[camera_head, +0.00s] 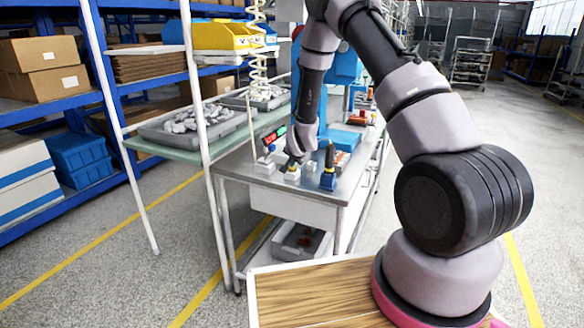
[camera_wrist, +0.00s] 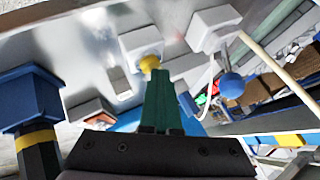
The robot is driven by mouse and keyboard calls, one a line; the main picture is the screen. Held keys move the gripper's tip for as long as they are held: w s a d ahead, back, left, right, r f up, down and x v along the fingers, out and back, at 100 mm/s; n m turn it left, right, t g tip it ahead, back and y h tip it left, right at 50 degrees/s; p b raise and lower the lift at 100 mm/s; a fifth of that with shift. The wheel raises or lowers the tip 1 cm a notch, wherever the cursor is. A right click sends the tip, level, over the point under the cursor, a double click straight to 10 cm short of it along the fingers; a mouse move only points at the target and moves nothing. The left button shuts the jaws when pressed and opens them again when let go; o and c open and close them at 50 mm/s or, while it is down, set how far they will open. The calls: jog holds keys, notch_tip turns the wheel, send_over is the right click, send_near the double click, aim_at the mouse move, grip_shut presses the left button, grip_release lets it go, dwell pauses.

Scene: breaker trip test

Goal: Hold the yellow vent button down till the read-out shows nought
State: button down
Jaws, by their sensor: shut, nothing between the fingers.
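The yellow vent button (camera_wrist: 149,62) sits on a white box (camera_wrist: 140,41) in the wrist view. My gripper (camera_wrist: 155,75) is shut and empty, and its green fingertips reach the button's edge in the picture. I cannot tell whether the button is pressed down. In the head view the white box (camera_head: 292,175) stands on the metal bench under my gripper (camera_head: 289,165), which mostly hides the button. The dark read-out (camera_head: 268,139) stands behind to the left, with red and green lit parts. Its figures are too small to read.
A blue box with a black post (camera_head: 328,180) stands close on the right of the white box. Another white box (camera_head: 264,166) stands on the left; the wrist view shows a blue ball (camera_wrist: 231,84) near it. A grey tray of parts (camera_head: 190,125) lies further left.

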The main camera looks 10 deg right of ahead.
jog(key=shift+r, duration=0.9)
jog(key=shift+r, duration=0.1)
jog(key=shift+r, duration=2.45)
jog(key=shift+r, duration=0.1)
jog(key=s+d+r+n, duration=0.1)
jog(key=s+r, duration=0.4)
jog(key=r, duration=0.3)
jog(key=s+d+r+g+y, duration=0.1)
jog(key=s+r, duration=0.4)
jog(key=r, duration=0.3)
jog(key=s+d+r+n, duration=0.1)
jog(key=s+d+r, duration=0.1)
jog(key=s+r, duration=0.5)
jog(key=s+r+n, duration=0.1)
jog(key=s+r, duration=0.2)
jog(key=s, duration=0.4)
jog(key=s+d+r+n, duration=0.1)
jog(key=s+r, duration=0.2)
jog(key=s, duration=0.4)
jog(key=s+d+r+n+g+y, duration=0.1)
jog(key=s+r, duration=0.2)
jog(key=s, duration=0.5)
